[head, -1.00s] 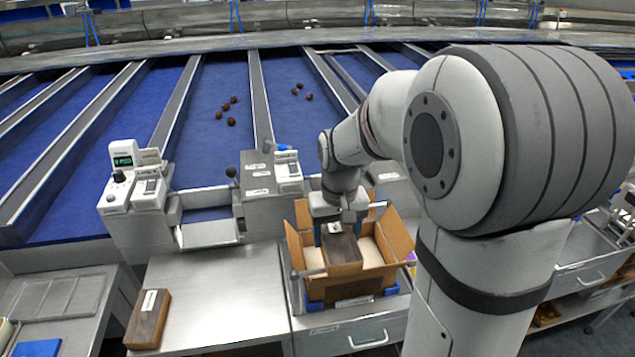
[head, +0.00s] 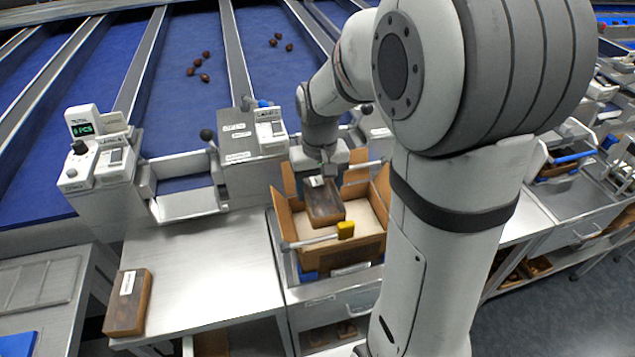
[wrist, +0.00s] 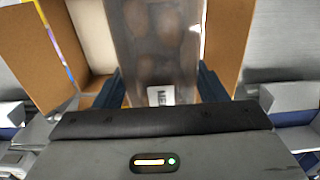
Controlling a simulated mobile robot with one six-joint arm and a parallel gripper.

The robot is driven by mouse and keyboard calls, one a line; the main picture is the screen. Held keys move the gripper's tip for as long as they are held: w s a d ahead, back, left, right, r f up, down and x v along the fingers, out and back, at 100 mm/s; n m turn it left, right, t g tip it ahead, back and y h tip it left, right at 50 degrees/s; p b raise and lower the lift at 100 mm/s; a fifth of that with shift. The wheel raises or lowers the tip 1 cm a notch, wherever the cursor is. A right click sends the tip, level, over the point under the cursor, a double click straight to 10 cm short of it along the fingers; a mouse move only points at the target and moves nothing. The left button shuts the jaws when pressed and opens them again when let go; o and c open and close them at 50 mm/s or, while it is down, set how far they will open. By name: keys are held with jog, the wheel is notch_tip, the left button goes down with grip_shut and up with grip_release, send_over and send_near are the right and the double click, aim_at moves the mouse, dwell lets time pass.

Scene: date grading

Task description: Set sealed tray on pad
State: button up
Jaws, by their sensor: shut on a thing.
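My gripper (head: 322,172) is shut on a brown sealed tray (head: 324,204) with a white label at its near end. The tray is over the open cardboard carton (head: 360,249). In the wrist view the tray (wrist: 155,45) has a clear film over dark dates and sits between my gripper's fingers (wrist: 160,92). A pale flat surface (head: 358,215) shows inside the carton beneath the tray. I cannot tell whether it is the pad. A second sealed tray (head: 128,302) lies on the steel bench at left.
Raised flaps (head: 290,180) stand around the carton. A counter box (head: 85,128) and a lever post (head: 207,135) are behind the bench (head: 200,270), whose middle is clear.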

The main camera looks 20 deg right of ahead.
jog(key=shift+f+b, duration=3.2)
jog(key=shift+f, duration=1.4)
jog(key=shift+s+f+b, duration=0.1)
jog(key=shift+f+b, duration=0.6)
jog(key=shift+f, duration=0.25)
jog(key=o, duration=1)
jog(key=shift+o, duration=0.2)
jog(key=shift+r, duration=0.15)
